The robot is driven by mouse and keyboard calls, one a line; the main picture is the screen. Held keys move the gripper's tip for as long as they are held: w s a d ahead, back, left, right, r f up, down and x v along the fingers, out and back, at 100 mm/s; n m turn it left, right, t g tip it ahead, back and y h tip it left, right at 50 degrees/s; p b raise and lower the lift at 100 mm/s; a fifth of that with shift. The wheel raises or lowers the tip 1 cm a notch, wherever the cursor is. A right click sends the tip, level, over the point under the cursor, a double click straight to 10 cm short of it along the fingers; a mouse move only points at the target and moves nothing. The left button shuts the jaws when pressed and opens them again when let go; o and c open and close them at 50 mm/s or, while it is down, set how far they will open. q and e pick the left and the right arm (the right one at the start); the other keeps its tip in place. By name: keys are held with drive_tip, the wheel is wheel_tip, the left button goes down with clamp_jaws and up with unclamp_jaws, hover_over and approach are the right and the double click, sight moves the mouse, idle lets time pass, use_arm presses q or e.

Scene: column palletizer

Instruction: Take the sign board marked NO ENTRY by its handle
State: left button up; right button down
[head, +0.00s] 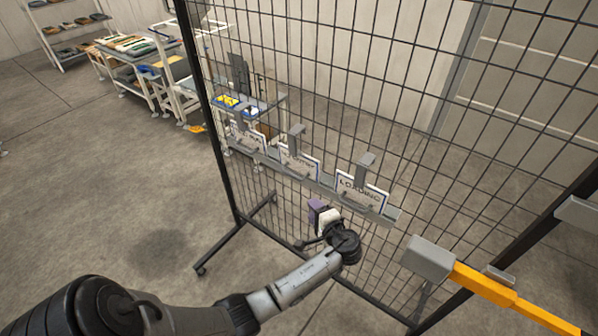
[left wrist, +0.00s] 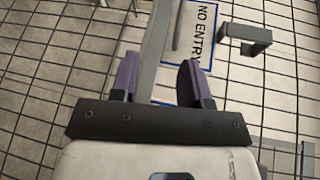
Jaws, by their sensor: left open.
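The NO ENTRY sign board (head: 301,165) is the middle of three white boards with blue borders, standing on a grey ledge on the wire mesh panel. In the left wrist view the NO ENTRY board (left wrist: 208,22) is at top centre, with a grey bar-like handle (left wrist: 179,27) beside its lettering. My left gripper (head: 318,211) has purple fingers and is below the ledge, apart from the board. In the left wrist view the left gripper (left wrist: 158,68) is open, with the grey ledge (left wrist: 153,50) showing between its fingers. My right gripper is not in view.
The LOADING board (head: 361,190) stands to the right; another board (head: 246,136) stands to the left. A grey bracket (head: 297,138) rises above the middle board. An orange bar (head: 505,297) with a grey block juts in at right. Floor left of the panel is clear.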

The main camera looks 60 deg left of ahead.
use_arm(q)
drive_tip(key=w+a+r+y, duration=0.1)
drive_tip(key=w+a, duration=0.1)
drive_tip(key=a, duration=0.1)
approach(294, 175)
drive_tip(key=a, duration=0.2)
drive_tip(key=w+a+f, duration=0.1)
drive_tip(key=shift+a+f+g+y, duration=0.1)
drive_tip(key=shift+a+g+y, duration=0.2)
drive_tip(key=shift+g, duration=0.1)
drive_tip(key=shift+a+p, duration=0.3)
drive_tip(key=shift+a, duration=0.3)
drive_tip(key=a+p, duration=0.1)
drive_tip(key=a, duration=0.3)
drive_tip(key=shift+s+f, duration=0.1)
drive_tip(key=shift+s, duration=0.05)
drive_tip(key=shift+a+f, duration=0.1)
drive_tip(key=shift+a, duration=0.4)
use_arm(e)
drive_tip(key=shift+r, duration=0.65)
